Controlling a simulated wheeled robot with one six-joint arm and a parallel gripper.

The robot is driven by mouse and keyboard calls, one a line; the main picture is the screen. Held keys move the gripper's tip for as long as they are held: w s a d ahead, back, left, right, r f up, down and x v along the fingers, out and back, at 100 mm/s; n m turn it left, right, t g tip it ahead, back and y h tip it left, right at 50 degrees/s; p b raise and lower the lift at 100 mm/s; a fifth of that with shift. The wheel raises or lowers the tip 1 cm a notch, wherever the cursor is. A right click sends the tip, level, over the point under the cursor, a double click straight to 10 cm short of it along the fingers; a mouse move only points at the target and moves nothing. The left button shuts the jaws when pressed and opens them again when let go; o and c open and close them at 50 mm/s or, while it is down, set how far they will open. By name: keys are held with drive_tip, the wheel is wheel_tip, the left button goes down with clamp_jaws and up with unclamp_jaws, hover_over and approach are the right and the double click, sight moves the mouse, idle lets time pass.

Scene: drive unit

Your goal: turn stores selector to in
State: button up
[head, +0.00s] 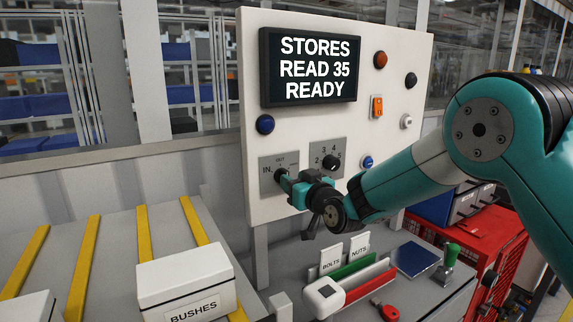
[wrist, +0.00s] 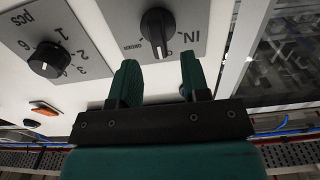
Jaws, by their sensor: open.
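The stores selector is a black knob (wrist: 157,24) on a grey plate (head: 265,177) marked IN at left and OUT at top in the head view. The wrist view is turned over, with IN at the knob's right and ORDER at its left. The knob's pale mark points down there, between those two labels, seemingly toward OUT. My gripper (wrist: 158,66) is open, its two green fingers apart just short of the knob, with nothing between them. In the head view my gripper (head: 286,180) covers most of the knob.
A numbered pcs knob (wrist: 48,60) sits beside the selector. The white panel (head: 330,120) also carries a display (head: 310,67) reading STORES READ 35 READY, and several buttons and lamps. Below are a bench with BOLTS and NUTS cards (head: 331,259) and a BUSHES box (head: 184,278).

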drive_tip(key=shift+p+x, duration=0.75)
drive_tip(key=shift+x, duration=1.4)
clamp_jaws()
